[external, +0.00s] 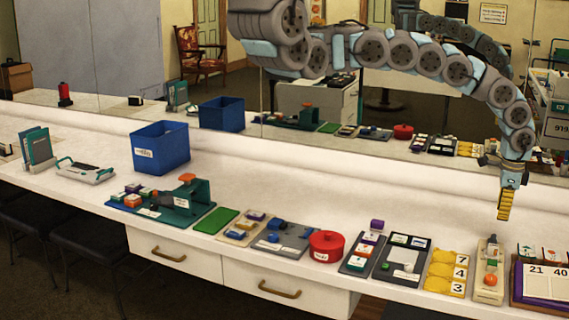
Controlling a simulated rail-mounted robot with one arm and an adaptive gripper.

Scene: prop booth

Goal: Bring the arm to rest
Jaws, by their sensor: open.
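My gripper (506,203) hangs at the end of my arm on the right side of the external view. It points down, with yellow fingers, above the white counter (330,200). It is open, and nothing shows between the fingers. It is apart from the items below it, over the area behind the yellow number board (447,272) and the beige board (489,270) with an orange knob. My arm arches from the top middle of the view over to the right.
On the counter stand a blue bin (160,148), a teal fixture (178,203), a green mat (217,220), a red round pot (326,246), a dark tray (402,258) and a number board (546,282). A mirror behind reflects them. The counter strip behind the items is mostly clear.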

